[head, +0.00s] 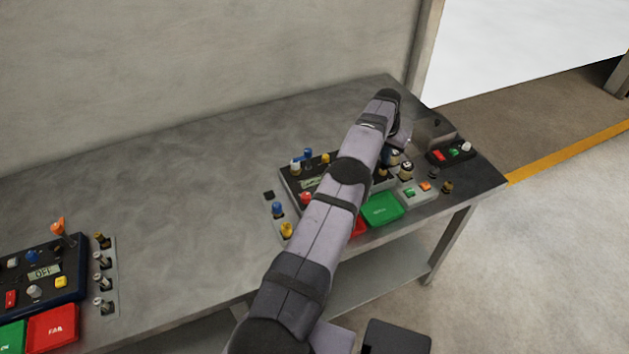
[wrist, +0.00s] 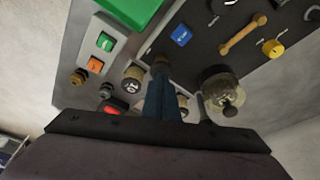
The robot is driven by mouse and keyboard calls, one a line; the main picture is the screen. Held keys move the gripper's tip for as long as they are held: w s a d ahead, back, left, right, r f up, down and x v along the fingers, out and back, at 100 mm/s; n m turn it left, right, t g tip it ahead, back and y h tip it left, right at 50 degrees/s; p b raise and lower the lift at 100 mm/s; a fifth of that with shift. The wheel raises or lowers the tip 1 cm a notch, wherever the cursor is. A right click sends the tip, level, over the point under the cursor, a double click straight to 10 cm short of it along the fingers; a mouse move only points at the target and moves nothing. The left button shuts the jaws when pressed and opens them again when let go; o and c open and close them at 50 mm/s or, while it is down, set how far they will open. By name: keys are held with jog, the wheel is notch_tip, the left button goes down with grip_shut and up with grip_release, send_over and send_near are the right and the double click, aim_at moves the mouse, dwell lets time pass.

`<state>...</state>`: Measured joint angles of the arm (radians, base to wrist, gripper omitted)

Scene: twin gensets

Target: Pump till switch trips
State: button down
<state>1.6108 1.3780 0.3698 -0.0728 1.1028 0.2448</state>
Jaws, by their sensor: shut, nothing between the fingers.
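My gripper (wrist: 161,98) is shut and empty in the wrist view, its dark blue fingers over the right-hand panel (wrist: 205,60). In the head view my arm hides much of that panel, and the fingertips cannot be made out. The wrist view shows a blue switch (wrist: 181,35), a tan bar handle (wrist: 243,34), a yellow knob (wrist: 273,48) and a clear round part with a dark knob (wrist: 222,95) to the right of the fingers. I cannot tell which part is the pump, or whether the fingers touch anything.
A grey box (head: 418,195) with green and orange buttons and a green pad (head: 382,209) lie at the right panel's front. A dark button box (head: 451,153) stands near the table's right end. A second panel (head: 65,270) is far left.

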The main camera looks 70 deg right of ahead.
jog(key=shift+r+p, duration=1.8)
jog(key=shift+r, duration=0.65)
